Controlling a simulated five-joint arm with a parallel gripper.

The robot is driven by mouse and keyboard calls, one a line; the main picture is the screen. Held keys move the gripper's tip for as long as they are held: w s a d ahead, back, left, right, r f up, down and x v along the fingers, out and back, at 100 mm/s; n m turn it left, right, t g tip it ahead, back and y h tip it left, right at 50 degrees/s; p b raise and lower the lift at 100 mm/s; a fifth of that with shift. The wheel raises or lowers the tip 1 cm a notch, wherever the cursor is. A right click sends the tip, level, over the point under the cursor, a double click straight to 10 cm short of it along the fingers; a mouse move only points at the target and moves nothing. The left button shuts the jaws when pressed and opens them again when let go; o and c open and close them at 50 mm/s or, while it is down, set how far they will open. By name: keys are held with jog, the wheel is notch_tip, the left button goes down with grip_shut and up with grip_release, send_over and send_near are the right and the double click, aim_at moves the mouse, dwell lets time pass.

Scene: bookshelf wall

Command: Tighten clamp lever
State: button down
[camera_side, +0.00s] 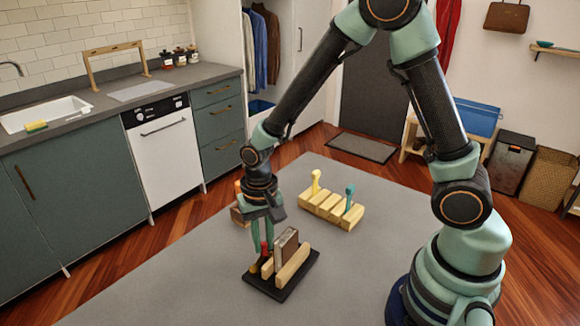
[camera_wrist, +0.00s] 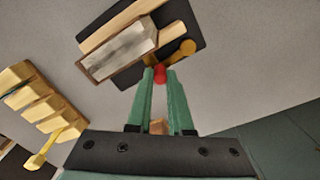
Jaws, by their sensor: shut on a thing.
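The clamp has a black base plate (camera_side: 259,283) on the grey table, with pale wooden jaws (camera_side: 293,267) on it. A brown-edged, book-like block (camera_side: 287,245) stands upright between the jaws; its grey face shows in the wrist view (camera_wrist: 123,48). The clamp lever has a red tip (camera_wrist: 159,74), and a gold part (camera_wrist: 183,48) shows beside the jaws. My gripper (camera_side: 264,243) points down at the left side of the clamp. Its green fingers (camera_wrist: 160,76) are shut on the red lever tip. The fingers partly hide the lever.
A wooden slotted rack (camera_side: 331,208) with a yellow and a teal upright piece stands farther back on the table. An orange-brown block (camera_side: 239,214) sits behind my gripper, partly hidden. The table's front left is clear. A kitchen counter (camera_side: 110,112) lies beyond the table.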

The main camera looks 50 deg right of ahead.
aim_at(264, 243)
dwell(0.4)
jog(key=c, duration=0.8)
grip_release()
notch_tip(264, 243, up, 12)
jog(key=shift+r, duration=0.1)
jog(key=s+d+r+n+t, duration=0.2)
jog(key=r, duration=0.1)
jog(key=s+d+r+n+t, duration=0.1)
jog(key=s+d+r+n, duration=0.1)
jog(key=d+r, duration=0.1)
jog(key=s+d+r+n+t, duration=0.2)
jog(key=r, duration=0.1)
jog(key=shift+s+d+r+t, duration=0.1)
jog(key=shift+s+d+t, duration=0.1)
jog(key=shift+t, duration=0.1)
